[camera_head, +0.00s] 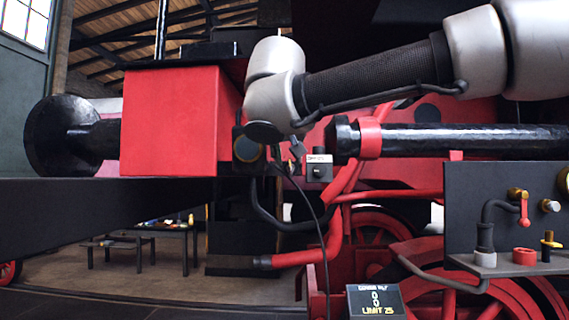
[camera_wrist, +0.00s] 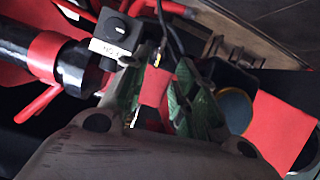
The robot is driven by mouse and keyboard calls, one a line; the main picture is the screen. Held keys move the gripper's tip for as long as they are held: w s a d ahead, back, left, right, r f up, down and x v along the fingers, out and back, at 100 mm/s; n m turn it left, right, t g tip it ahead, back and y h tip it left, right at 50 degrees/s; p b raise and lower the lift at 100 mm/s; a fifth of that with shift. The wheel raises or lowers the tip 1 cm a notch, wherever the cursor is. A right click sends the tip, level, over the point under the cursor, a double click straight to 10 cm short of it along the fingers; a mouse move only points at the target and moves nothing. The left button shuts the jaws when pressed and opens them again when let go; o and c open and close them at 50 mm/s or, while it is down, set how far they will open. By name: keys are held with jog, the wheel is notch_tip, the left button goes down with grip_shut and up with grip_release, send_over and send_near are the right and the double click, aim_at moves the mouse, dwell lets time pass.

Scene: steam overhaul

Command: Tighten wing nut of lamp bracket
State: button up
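My gripper (camera_wrist: 160,92) reaches in beside the red beam, and its two greenish fingers stand apart in the wrist view. A red patch (camera_wrist: 155,87) shows in the gap between them; I cannot tell whether it is a part or the background. A dark lamp with a round lens (camera_head: 247,149) is left of my gripper in the head view. Its lens also shows right of the fingers in the wrist view (camera_wrist: 235,109). Small brass-coloured bits (camera_wrist: 156,60) show near the fingers. I cannot clearly make out the wing nut; the fingers partly hide that area.
A small black box with a white label (camera_head: 319,168) stands close to my gripper. A thick black pipe with a red collar (camera_head: 371,138) lies to its right. A loose dark cable hangs below. A grey panel with valves (camera_head: 500,225) and a small display sign (camera_head: 376,301) are lower right.

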aim_at(290, 162)
jog(key=x, duration=0.7)
jog(key=shift+w+r, duration=0.2)
jog(key=shift+w, duration=0.3)
grip_shut()
jog(key=shift+m, duration=0.3)
